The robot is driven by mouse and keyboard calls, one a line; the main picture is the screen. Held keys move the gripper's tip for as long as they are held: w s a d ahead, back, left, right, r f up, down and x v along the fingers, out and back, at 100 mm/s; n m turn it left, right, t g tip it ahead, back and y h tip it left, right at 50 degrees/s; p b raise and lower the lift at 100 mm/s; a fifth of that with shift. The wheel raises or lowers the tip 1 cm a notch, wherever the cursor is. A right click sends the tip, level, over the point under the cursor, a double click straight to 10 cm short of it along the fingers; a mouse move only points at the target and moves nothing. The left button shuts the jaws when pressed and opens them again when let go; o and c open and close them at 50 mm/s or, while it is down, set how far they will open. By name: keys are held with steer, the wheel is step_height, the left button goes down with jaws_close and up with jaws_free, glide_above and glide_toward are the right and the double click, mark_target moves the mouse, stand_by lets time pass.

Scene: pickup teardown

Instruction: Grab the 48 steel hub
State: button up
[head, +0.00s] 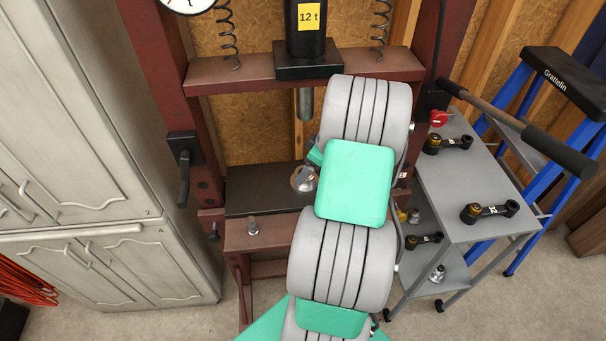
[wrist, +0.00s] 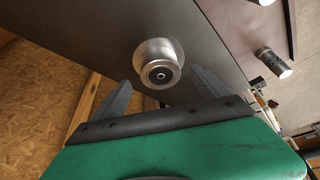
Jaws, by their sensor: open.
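A round steel hub (head: 304,179) stands on the dark plate of the press, partly covered by my arm in the head view. In the wrist view the hub (wrist: 160,62) shows its round end with a dark centre hole. My gripper (wrist: 162,78) is open, with one grey finger on each side of the hub. The fingers look apart from it, and nothing is held. In the head view my gripper is mostly hidden behind my arm. I cannot read a 48 marking on the hub.
The press ram (head: 305,103) hangs above the plate (head: 258,191). A small steel cylinder (head: 253,226) stands on the front beam (head: 265,238). A grey trolley (head: 462,180) with several dark parts is at the right. Cabinets (head: 110,150) stand at the left.

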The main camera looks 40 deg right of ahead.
steer(key=x, duration=0.2)
steer(key=shift+w+f, duration=0.15)
steer(key=shift+f, duration=0.25)
steer(key=shift+a, duration=0.15)
jaws_close()
stand_by(0.4)
steer(key=shift+r, duration=0.15)
